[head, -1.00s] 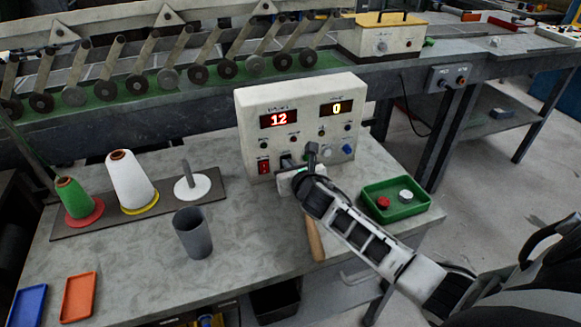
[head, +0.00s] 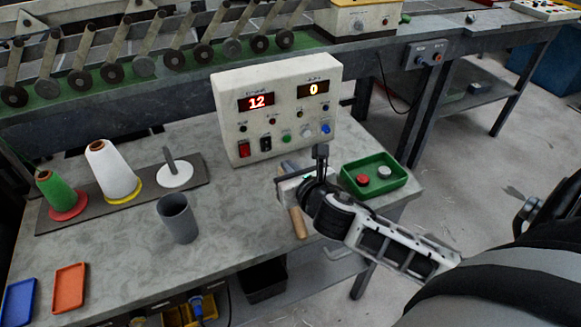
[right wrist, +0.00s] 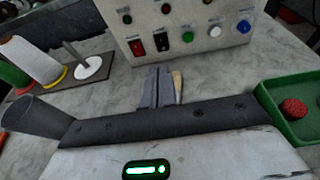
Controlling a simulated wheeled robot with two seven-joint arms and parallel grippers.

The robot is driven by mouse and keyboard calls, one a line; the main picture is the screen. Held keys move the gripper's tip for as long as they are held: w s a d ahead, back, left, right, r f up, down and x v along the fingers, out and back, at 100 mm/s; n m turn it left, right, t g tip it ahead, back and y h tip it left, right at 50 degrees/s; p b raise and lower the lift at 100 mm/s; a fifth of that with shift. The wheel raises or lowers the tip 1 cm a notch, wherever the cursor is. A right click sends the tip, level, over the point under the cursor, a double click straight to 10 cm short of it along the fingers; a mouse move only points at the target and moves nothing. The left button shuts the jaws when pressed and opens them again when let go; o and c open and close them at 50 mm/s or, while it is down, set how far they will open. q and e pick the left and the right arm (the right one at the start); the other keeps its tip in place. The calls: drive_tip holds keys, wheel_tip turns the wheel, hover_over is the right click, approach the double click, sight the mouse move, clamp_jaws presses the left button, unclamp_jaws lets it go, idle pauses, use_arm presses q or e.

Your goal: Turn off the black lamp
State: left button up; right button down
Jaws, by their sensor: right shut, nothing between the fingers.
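A cream control box (head: 232,112) stands on the grey table with red displays reading 12 and 0. Its front has a red rocker switch (head: 244,150) and a black rocker switch (head: 266,144), side by side at lower left; both show in the right wrist view, the black one (right wrist: 163,42) to the right of the red. Small dark lamps sit above them; I cannot tell which one is the black lamp. My right gripper (head: 286,165) is shut and empty, in front of the box and apart from it. Its fingers (right wrist: 160,88) point toward the box. My left gripper is out of view.
A wooden handle (head: 297,222) lies under my right gripper. A green tray (head: 398,182) with red and grey buttons is right of it. A grey cup (head: 177,218) and thread cones (head: 112,172) stand to the left. Bare tabletop lies between cup and box.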

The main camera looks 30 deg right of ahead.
drive_tip(key=shift+s, duration=0.1)
drive_tip(key=s+f+m+g, duration=0.1)
drive_tip(key=s+m, duration=0.2)
drive_tip(key=m, duration=0.2)
drive_tip(key=s+a+f+m+g, duration=0.1)
drive_tip(key=s+m+g, duration=0.1)
drive_tip(key=m, duration=0.3)
drive_tip(key=s+a+f+m+g, duration=0.1)
drive_tip(key=s+f+m, duration=0.1)
drive_tip(key=m, duration=0.3)
drive_tip(key=shift+s+a+g, duration=0.25)
drive_tip(key=shift+s+g, duration=0.15)
drive_tip(key=shift+s, duration=0.5)
drive_tip(key=s+a+f+m+g+y, duration=0.2)
drive_tip(key=s+a+m+g, duration=0.2)
drive_tip(key=s+m, duration=0.65)
drive_tip(key=w+a+f+m+t+y, duration=0.2)
drive_tip(key=a+f+m, duration=0.4)
drive_tip(key=f, duration=0.3)
drive_tip(key=shift+a+t+y, duration=0.3)
drive_tip(key=shift+t+y, duration=0.3)
drive_tip(key=shift+t, duration=0.6)
drive_tip(key=shift+w+a, duration=0.1)
